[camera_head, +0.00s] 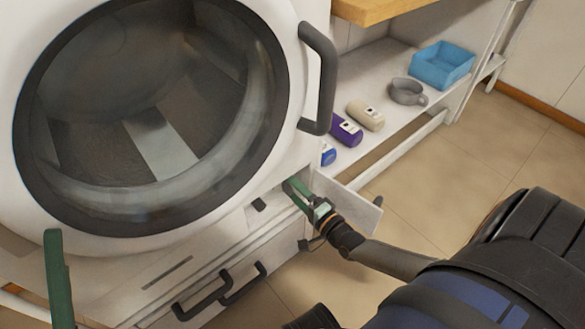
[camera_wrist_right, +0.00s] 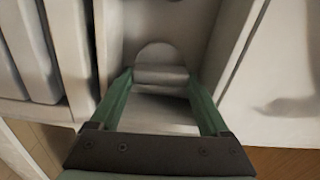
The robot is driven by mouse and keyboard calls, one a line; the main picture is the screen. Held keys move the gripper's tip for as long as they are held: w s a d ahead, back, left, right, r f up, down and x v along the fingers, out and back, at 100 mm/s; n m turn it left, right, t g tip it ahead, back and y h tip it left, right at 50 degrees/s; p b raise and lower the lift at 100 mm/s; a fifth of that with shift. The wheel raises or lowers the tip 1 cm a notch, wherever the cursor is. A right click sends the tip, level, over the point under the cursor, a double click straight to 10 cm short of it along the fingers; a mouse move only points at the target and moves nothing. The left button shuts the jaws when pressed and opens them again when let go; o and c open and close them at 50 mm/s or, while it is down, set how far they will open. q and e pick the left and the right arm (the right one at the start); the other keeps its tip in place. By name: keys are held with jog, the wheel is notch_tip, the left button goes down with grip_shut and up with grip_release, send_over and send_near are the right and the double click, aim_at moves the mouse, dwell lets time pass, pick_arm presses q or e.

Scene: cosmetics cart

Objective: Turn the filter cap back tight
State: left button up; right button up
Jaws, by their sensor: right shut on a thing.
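The filter cap (camera_wrist_right: 159,54) is a pale round cap with a raised grip bar, seated in a recess low at the front of the white washing machine (camera_head: 283,20). My right gripper (camera_wrist_right: 160,76) has its green fingers on either side of the grip bar and is shut on it. In the head view my right gripper (camera_head: 291,187) reaches into the open filter compartment, and the cap is hidden there. One green finger of my left gripper (camera_head: 58,280) shows at the lower left; its jaw opening cannot be seen.
The compartment's flap (camera_head: 350,203) stands open beside my right gripper. Dark drawer handles (camera_head: 203,296) are below. A low shelf to the right holds a blue bin (camera_head: 442,66), a grey cup (camera_head: 407,92), and beige (camera_head: 366,115), purple (camera_head: 345,131) and blue bottles (camera_head: 328,154).

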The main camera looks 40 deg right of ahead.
jog(key=o, duration=1.1)
jog(key=s+d+p, duration=0.1)
jog(key=s+p, duration=0.2)
jog(key=s, duration=0.9)
jog(key=shift+s, duration=0.25)
